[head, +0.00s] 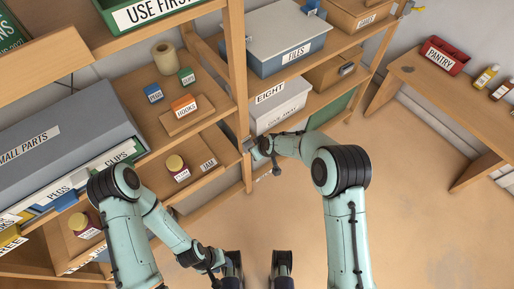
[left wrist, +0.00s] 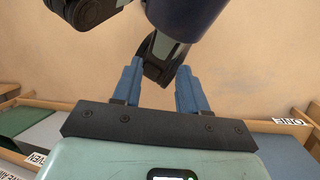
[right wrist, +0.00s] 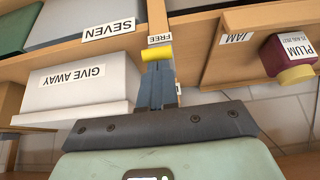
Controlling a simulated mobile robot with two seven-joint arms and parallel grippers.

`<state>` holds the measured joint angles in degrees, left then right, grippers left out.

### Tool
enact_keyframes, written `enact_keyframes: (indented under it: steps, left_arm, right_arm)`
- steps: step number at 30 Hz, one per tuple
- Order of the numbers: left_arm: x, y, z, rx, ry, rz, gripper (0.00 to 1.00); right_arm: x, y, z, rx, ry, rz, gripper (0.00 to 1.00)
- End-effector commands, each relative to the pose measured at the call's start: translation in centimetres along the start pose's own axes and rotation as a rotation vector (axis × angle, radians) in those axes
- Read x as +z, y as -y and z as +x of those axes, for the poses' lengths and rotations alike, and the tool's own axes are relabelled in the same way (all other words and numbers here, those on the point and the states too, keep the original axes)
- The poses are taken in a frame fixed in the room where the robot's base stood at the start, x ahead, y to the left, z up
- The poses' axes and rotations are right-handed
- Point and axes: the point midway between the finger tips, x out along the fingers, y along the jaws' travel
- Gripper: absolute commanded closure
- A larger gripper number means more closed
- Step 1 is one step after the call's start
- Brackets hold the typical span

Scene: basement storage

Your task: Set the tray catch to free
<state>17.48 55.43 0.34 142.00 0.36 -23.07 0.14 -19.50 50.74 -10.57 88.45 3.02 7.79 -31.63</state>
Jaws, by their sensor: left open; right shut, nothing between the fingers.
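A yellow piece (right wrist: 157,54), which looks like the catch's handle, shows in the right wrist view just below a small FREE label (right wrist: 159,39) on the shelf upright. My right gripper (right wrist: 157,88) is shut and empty, its fingertips right at the yellow piece. Whether they touch it I cannot tell. In the head view the right gripper (head: 247,146) is at the middle upright, and the catch is hidden there or too small to make out. My left gripper (left wrist: 158,90) is open and empty in the left wrist view, low over the floor, away from the shelves.
A white GIVE AWAY box (right wrist: 80,90) stands left of the right gripper. A plum jar (right wrist: 288,60) is to its right, beside a JAM label (right wrist: 238,37). A wooden bench (head: 440,85) with a red PANTRY box (head: 444,56) stands at right. The floor between is clear.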

Motion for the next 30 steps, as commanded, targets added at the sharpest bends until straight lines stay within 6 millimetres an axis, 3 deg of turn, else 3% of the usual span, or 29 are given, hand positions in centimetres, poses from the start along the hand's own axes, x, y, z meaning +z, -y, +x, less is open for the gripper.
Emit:
enact_keyframes:
  steps: [30]
  left_arm:
    - [-2.1,0.5,3.3,0.012,-0.054,0.005,0.57]
  right_arm:
    - [1.3,0.0,0.5,0.000,-0.130,0.000,1.00]
